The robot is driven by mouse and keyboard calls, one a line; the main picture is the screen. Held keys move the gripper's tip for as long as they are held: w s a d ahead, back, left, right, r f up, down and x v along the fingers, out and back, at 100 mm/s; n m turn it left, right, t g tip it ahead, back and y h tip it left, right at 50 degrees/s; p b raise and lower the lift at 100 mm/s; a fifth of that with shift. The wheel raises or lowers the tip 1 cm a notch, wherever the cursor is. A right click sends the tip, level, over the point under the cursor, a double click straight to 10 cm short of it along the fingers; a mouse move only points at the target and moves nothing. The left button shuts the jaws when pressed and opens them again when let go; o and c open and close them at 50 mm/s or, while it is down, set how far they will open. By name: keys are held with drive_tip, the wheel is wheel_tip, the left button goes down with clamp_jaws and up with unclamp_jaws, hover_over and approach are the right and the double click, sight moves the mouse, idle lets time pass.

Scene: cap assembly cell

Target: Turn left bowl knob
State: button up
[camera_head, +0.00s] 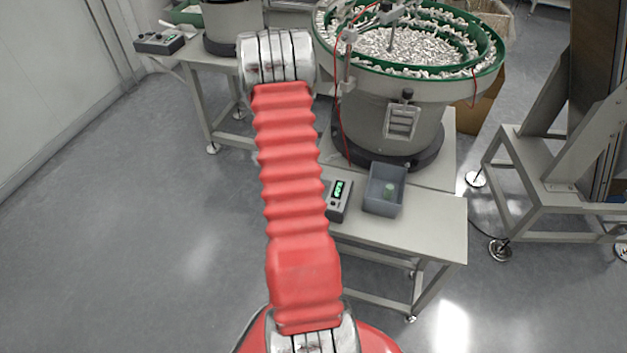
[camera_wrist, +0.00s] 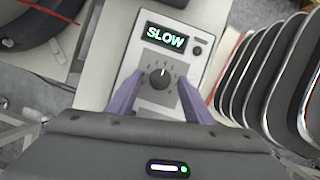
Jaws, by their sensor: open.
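In the wrist view, a light grey control box (camera_wrist: 178,55) shows a green "SLOW" display (camera_wrist: 166,38) and a round dark knob (camera_wrist: 160,77) with a scale around it. My gripper (camera_wrist: 159,88) is open, its two purple fingers on either side of the knob with visible gaps. I cannot tell how deep the fingertips are relative to the knob. In the head view, one control box with a lit display (camera_head: 339,197) stands by the front bowl feeder, partly behind my red arm. Another control box (camera_head: 160,42) stands by the left bowl feeder (camera_head: 232,22). My gripper is hidden there.
The front bowl feeder (camera_head: 389,115) has a green rim and many small white parts. A grey bin (camera_head: 383,205) with a green item inside sits beside the front box. A small button (camera_wrist: 197,50) is right of the display. The left floor is clear.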

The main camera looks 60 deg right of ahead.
drive_tip(key=shift+c, duration=0.3)
drive_tip(key=c, duration=1)
drive_tip(key=shift+m, duration=0.4)
drive_tip(key=m, duration=0.1)
drive_tip(key=m+y, duration=0.1)
drive_tip(key=m, duration=0.1)
drive_tip(key=m+y, duration=0.1)
drive_tip(key=m, duration=0.1)
drive_tip(key=shift+d, duration=0.25)
drive_tip(key=m+y, duration=0.1)
drive_tip(key=m, duration=0.2)
drive_tip(key=m+y, duration=0.1)
drive_tip(key=m, duration=0.2)
drive_tip(key=shift+d+t, duration=0.2)
drive_tip(key=shift+t, duration=0.2)
drive_tip(key=shift+y, duration=0.3)
drive_tip(key=o, duration=1.1)
drive_tip(key=shift+s, duration=0.1)
drive_tip(key=shift+c, duration=0.2)
